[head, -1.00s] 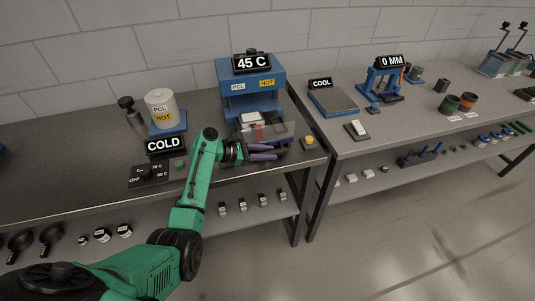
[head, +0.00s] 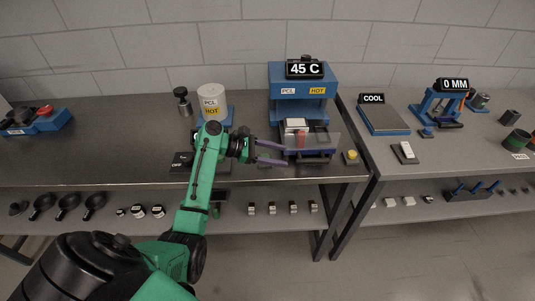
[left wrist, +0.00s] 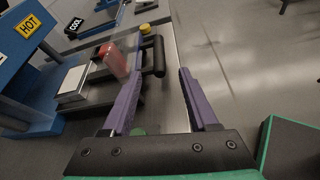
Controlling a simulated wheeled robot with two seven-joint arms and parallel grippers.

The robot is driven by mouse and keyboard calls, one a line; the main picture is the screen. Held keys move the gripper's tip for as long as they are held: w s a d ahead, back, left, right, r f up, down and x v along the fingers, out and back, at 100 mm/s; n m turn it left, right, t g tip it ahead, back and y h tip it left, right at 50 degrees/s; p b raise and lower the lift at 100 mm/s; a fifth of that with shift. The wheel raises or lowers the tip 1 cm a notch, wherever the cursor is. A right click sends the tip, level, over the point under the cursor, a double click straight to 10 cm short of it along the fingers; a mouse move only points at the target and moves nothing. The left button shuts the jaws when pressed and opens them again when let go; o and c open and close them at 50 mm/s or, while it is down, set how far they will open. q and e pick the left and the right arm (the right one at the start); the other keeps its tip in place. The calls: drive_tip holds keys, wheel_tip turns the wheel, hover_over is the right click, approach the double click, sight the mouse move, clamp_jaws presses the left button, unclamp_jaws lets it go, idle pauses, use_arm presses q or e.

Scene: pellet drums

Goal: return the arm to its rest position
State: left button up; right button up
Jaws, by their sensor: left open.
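My left arm is green and comes in from the lower left in the head view. Its gripper (head: 270,153) has two purple fingers pointing right, spread apart with nothing between them. It is above the front of the bench, just left of the blue press (head: 301,79) marked PCL HOT with a 45 C display. In the left wrist view the open fingers (left wrist: 160,92) show near a black bar handle (left wrist: 153,56) and a red piece (left wrist: 114,61) behind a clear guard. The handle appears apart from the fingers. My right gripper does not show.
A white PCL HOT drum (head: 212,101) stands on a blue base behind my arm. A yellow button (head: 351,156) is right of the press. A second table holds a COOL plate (head: 384,117) and a 0 MM device (head: 440,105). The bench's left part is mostly clear.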

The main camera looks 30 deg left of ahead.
use_arm(q)
drive_tip(key=v, duration=0.4)
